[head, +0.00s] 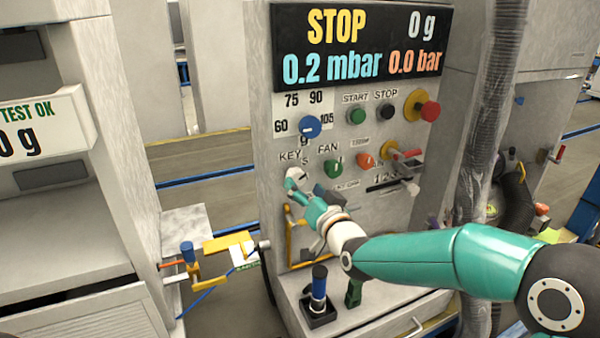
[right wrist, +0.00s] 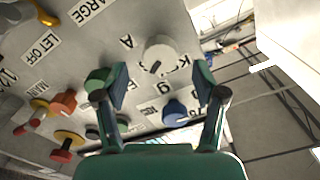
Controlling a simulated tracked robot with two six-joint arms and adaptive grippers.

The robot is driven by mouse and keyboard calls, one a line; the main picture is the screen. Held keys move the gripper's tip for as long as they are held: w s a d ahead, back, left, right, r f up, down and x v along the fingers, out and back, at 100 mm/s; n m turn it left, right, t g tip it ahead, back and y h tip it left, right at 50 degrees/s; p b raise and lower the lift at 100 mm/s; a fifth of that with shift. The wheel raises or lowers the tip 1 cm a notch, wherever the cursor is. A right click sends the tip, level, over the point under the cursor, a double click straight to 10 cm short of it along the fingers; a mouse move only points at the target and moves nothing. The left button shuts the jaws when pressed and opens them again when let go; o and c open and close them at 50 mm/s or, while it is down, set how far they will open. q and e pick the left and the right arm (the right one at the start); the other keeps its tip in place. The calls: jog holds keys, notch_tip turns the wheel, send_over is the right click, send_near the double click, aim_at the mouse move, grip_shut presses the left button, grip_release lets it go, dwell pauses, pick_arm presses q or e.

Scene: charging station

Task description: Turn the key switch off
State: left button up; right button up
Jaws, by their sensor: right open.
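The key switch is a round, pale grey knob (right wrist: 163,53) with a dark slot in its face, between and just beyond the fingertips in the right wrist view. In the head view it sits under the KEY label (head: 290,156) and is partly hidden by my gripper. My right gripper (head: 304,190) is at the panel by it, fingers spread; in the right wrist view the gripper (right wrist: 160,85) has one finger on each side of the knob's line. I cannot tell whether a finger touches it. My left gripper is out of view.
The green FAN knob (head: 333,167) is close beside the key, near one finger in the right wrist view. A blue dial (head: 310,127) is above. An orange knob (head: 365,161) and a red stop button (head: 430,111) are to the right. A yellow-handled valve (head: 230,243) is at left.

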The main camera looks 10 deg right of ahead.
aim_at(298, 180)
jog(key=w, duration=0.2)
jog(key=w+a+p, duration=0.1)
jog(key=w, duration=0.2)
